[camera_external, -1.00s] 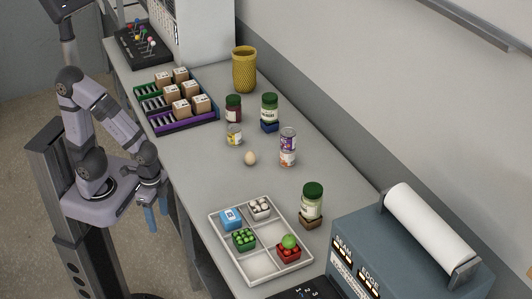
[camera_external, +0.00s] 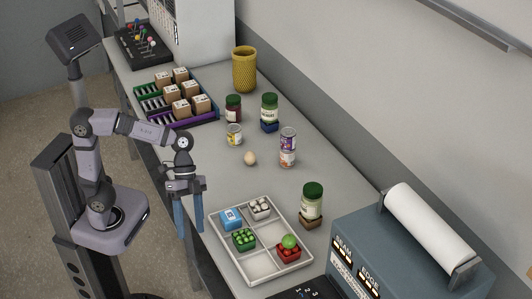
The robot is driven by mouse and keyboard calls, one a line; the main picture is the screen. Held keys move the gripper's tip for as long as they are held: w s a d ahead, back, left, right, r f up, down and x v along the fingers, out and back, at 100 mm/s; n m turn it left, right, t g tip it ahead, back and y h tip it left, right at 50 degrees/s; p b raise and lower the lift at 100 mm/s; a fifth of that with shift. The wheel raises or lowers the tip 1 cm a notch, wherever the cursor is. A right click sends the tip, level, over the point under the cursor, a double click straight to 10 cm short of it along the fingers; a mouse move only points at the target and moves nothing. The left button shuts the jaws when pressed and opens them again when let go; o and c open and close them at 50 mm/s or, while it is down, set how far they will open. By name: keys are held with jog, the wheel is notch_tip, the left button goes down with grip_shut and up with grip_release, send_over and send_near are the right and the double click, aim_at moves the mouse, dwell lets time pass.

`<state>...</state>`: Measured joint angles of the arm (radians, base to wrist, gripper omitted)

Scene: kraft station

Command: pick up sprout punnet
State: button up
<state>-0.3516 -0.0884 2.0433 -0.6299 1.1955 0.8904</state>
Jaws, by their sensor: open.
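The sprout punnet looks to be the small green punnet (camera_external: 243,241) filled with round green pieces. It sits in the left front part of the white divided tray (camera_external: 273,212). My gripper (camera_external: 189,230) points down, open and empty, left of the tray by the table's edge. It is apart from the punnet, and its two blue fingers have a gap between them.
The tray also holds a blue box (camera_external: 231,218), a punnet of white pieces (camera_external: 260,207) and a red punnet (camera_external: 288,254) with a green ball (camera_external: 289,241) on top. A green-lidded jar (camera_external: 312,204) stands right of the tray. An egg (camera_external: 250,158) lies behind it.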

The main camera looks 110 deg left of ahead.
aim_at(241, 231)
jog(key=w+a+m+t+b, duration=0.1)
jog(key=w+b, duration=0.1)
jog(key=w+a+t+h+b, duration=0.1)
jog(key=w+b, duration=0.1)
jog(key=w+a+m+t+h+b, duration=0.1)
jog(key=w+b, duration=0.1)
jog(key=shift+w+a+m+t, duration=0.3)
jog(key=shift+w+a, duration=0.05)
jog(key=shift+w, duration=0.05)
jog(key=w+a+r+m+t+h+b, duration=0.1)
jog(key=w+a+r+m+t+b, duration=0.2)
jog(key=w+a+b, duration=0.15)
jog(key=shift+h, duration=0.3)
jog(key=f, duration=0.4)
jog(key=shift+s+f, duration=0.2)
jog(key=shift+s, duration=0.15)
jog(key=shift+p+x, duration=0.55)
jog(key=shift+x, duration=3.05)
jog(key=shift+w+a+r, duration=0.1)
jog(key=shift+w+r, duration=0.05)
jog(key=shift+w, duration=0.05)
jog(key=c, duration=0.8)
jog(key=shift+r, duration=0.1)
notch_tip(241, 231, up, 28)
jog(key=p, duration=0.5)
